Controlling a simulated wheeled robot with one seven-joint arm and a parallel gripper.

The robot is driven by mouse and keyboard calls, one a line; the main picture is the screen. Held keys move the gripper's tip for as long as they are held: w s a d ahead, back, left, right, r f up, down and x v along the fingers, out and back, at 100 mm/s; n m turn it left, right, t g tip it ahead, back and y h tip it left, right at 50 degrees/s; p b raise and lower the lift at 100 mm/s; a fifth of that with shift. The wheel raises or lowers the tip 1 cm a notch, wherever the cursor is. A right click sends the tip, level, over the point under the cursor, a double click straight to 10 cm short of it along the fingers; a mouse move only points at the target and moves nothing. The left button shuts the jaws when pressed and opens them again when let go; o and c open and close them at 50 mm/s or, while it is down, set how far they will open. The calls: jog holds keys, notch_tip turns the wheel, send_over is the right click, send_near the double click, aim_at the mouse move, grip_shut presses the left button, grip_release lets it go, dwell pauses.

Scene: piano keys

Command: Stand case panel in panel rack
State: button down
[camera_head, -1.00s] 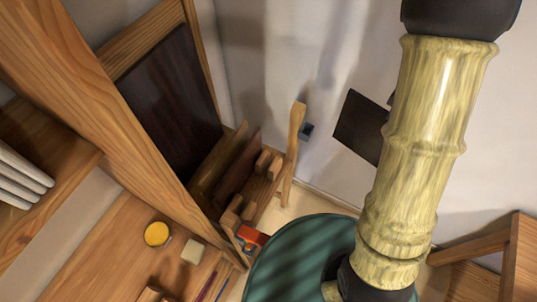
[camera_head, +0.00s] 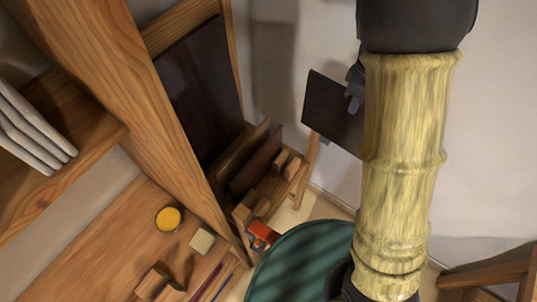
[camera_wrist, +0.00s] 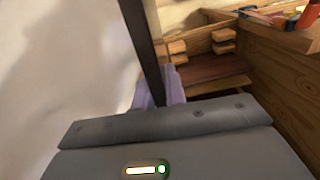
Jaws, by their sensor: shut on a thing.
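The case panel (camera_head: 333,115) is a thin dark brown board, held in the air and tilted in the head view. My gripper (camera_head: 354,92) is shut on its right edge, partly hidden behind my arm. In the wrist view the panel (camera_wrist: 142,40) shows edge-on as a dark strip between the pale fingers of my gripper (camera_wrist: 160,92). The wooden panel rack (camera_head: 300,172), with pegs and slots, stands on the floor left of and below the panel in the head view. Dark boards (camera_head: 255,160) stand in or beside it. The wrist view shows rack pegs (camera_wrist: 222,36) right of the panel.
A wooden bench (camera_head: 105,240) at left holds a yellow round jar (camera_head: 169,218), a pale block (camera_head: 202,240) and thin tools. A red item (camera_head: 262,233) sits near the rack's front. A teal round surface (camera_head: 300,268) is below. A white wall lies behind the panel.

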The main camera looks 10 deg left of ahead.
aim_at(333, 98)
jog(key=shift+m, duration=0.6)
jog(key=a, duration=0.4)
jog(key=a+f, duration=0.1)
jog(key=a, duration=0.1)
jog(key=shift+w+a+p, duration=0.15)
jog(key=shift+w+p, duration=0.15)
jog(key=shift+w, duration=0.1)
jog(key=s+a+f+m+p, duration=0.2)
jog(key=s+a+f+m, duration=0.2)
jog(key=a+f+m, duration=0.3)
jog(key=s+a+f+m+p, duration=0.2)
jog(key=s+a+f+m, duration=0.2)
jog(key=f, duration=0.9)
jog(key=a+m, duration=0.3)
jog(key=m, duration=0.2)
jog(key=shift+s+a+f+p, duration=0.15)
jog(key=shift+s+p, duration=0.25)
notch_tip(333, 98, down, 7)
jog(key=b, duration=0.5)
jog(key=shift+f+b, duration=0.45)
jog(key=c, duration=1.4)
grip_release()
